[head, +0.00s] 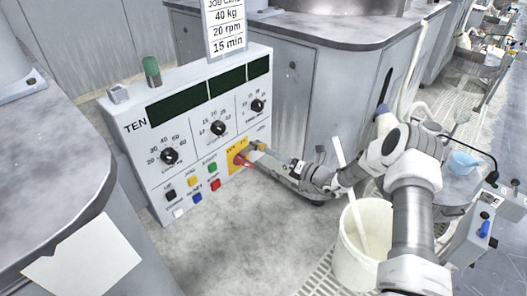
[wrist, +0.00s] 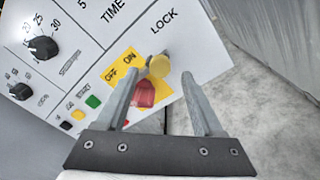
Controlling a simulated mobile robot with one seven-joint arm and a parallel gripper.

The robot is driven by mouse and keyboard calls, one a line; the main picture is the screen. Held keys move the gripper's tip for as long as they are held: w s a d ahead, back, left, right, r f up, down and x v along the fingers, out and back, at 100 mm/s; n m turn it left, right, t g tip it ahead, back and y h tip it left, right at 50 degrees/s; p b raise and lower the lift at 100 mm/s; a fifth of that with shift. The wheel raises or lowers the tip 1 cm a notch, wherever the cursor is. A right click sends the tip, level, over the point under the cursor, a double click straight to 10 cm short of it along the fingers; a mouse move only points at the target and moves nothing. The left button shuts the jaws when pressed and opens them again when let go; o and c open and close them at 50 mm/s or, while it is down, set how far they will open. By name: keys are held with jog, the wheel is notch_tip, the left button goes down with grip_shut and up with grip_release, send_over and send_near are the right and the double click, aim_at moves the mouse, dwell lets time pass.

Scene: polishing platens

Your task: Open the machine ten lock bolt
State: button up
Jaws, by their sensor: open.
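The machine ten control panel (head: 190,140) is a white box marked TEN, with three black dials and several coloured buttons. At its lower right is a yellow plate marked OFF and ON with a red switch (wrist: 146,93). The brass-yellow lock bolt knob (wrist: 159,66) sits beside the plate, below the word LOCK in the wrist view. My gripper (wrist: 166,70) is open, its two fingers on either side of the knob and red switch. I cannot tell whether a finger touches the knob. In the head view, my gripper (head: 257,152) reaches the panel's lower right from the right.
A white bucket (head: 362,245) with a pale stick stands on the floor, near my arm. A grey cabinet (head: 300,95) stands behind the panel. A grey worktop (head: 50,170) with a paper sheet fills the left. Bare floor (head: 270,230) lies before the panel.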

jog(key=shift+b+x, duration=0.55)
jog(key=shift+x, duration=2.1)
grip_shut()
